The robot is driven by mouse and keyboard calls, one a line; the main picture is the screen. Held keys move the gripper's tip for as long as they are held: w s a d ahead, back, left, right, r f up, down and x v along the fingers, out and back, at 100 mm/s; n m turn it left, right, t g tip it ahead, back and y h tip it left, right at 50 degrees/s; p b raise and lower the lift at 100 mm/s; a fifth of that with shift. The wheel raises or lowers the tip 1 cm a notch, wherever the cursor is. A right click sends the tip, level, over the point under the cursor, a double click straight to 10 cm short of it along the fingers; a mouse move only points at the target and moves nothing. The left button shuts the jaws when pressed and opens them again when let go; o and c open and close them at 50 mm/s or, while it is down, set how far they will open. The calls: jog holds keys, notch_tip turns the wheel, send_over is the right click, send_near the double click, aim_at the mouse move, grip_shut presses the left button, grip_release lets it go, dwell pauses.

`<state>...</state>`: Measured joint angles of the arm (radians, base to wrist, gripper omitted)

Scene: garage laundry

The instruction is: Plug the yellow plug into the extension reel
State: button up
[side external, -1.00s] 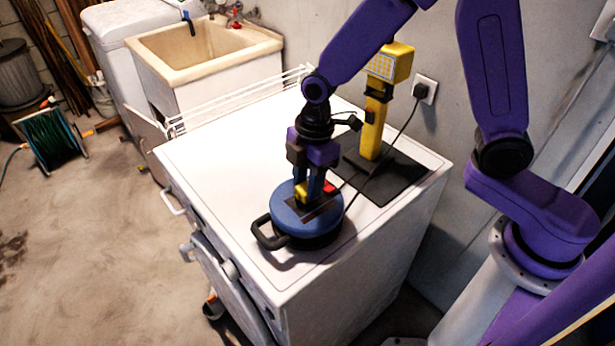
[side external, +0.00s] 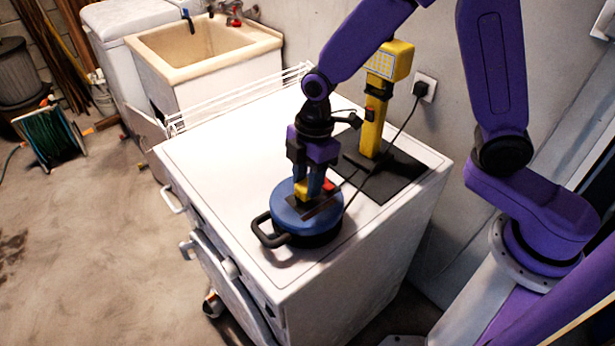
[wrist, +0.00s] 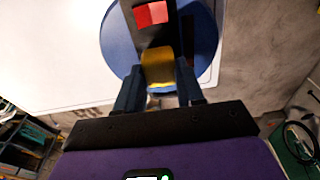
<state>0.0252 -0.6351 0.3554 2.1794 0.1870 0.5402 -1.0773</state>
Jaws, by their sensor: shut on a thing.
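The extension reel (side external: 283,212) is a round blue drum with a black handle, lying flat on the white machine top. It has a dark socket panel (wrist: 153,34) with a red switch (wrist: 152,14). My gripper (side external: 307,192) points down over the reel, shut on the yellow plug (side external: 300,190). In the wrist view the yellow plug (wrist: 157,68) sits between the two dark fingers, at the near end of the panel. The plug's underside and the socket holes are hidden, so I cannot tell whether it is seated or just above the panel.
A yellow work lamp (side external: 375,115) stands on a dark mat (side external: 408,177) behind the reel. A black cable (side external: 400,132) runs from the wall outlet (side external: 424,88) toward the reel. The left part of the machine top (side external: 215,160) is clear. A sink (side external: 200,45) stands behind.

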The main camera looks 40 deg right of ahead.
jog(key=shift+f, duration=0.65)
dwell(0.8)
jog(key=o, duration=1.1)
jog(key=shift+c, duration=0.2)
notch_tip(320, 180, up, 17)
jog(key=d, duration=0.2)
jog(key=shift+r, duration=0.2)
jog(key=shift+s, duration=0.1)
jog(key=s+d+f+m, duration=0.1)
jog(key=s+d+f, duration=0.1)
jog(key=s+d, duration=0.2)
jog(key=s+d+f+m, duration=0.2)
jog(key=s+d, duration=0.2)
jog(key=s, duration=0.6)
jog(key=s+d+f+m+h, duration=0.1)
jog(key=s+d+f+m, duration=0.1)
jog(key=s, duration=0.5)
jog(key=shift+s+d+f, duration=0.35)
jog(key=shift+d+f, duration=0.25)
jog(key=shift+d, duration=0.4)
